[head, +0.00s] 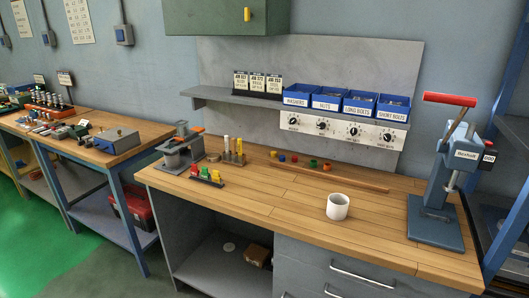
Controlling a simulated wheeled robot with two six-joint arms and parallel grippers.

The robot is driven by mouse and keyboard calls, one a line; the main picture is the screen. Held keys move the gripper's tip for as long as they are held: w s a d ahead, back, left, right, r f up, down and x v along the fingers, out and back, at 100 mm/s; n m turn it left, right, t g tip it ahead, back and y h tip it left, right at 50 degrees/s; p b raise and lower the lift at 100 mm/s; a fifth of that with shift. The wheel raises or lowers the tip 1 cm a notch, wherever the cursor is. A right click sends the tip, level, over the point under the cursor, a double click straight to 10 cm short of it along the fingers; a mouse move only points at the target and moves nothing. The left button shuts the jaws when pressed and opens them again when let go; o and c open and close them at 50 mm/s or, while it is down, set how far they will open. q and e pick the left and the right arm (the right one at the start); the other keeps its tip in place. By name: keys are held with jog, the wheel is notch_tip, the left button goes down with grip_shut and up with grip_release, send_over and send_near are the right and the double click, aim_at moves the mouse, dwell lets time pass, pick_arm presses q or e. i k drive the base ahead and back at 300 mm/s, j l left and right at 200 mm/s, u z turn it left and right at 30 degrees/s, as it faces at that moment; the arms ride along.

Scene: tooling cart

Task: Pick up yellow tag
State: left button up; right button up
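A small dark rack (207,181) stands on the left part of the wooden bench top. Several small coloured tags stand upright in it, among them a yellow tag (205,172) and a green tag (216,175). The tags are small in this view, so their exact shape is hard to tell. Neither of my grippers shows in the head view, and nothing covers the tags.
A white cup (338,206) stands mid-bench, and a press (437,195) stands at the right. A shelf with blue bins (327,98) hangs above. The front centre is clear.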

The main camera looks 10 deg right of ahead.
aim_at(216, 177)
jog(key=i+j+z, duration=0.45)
jog(key=i+j, duration=0.55)
jog(key=i, duration=0.1)
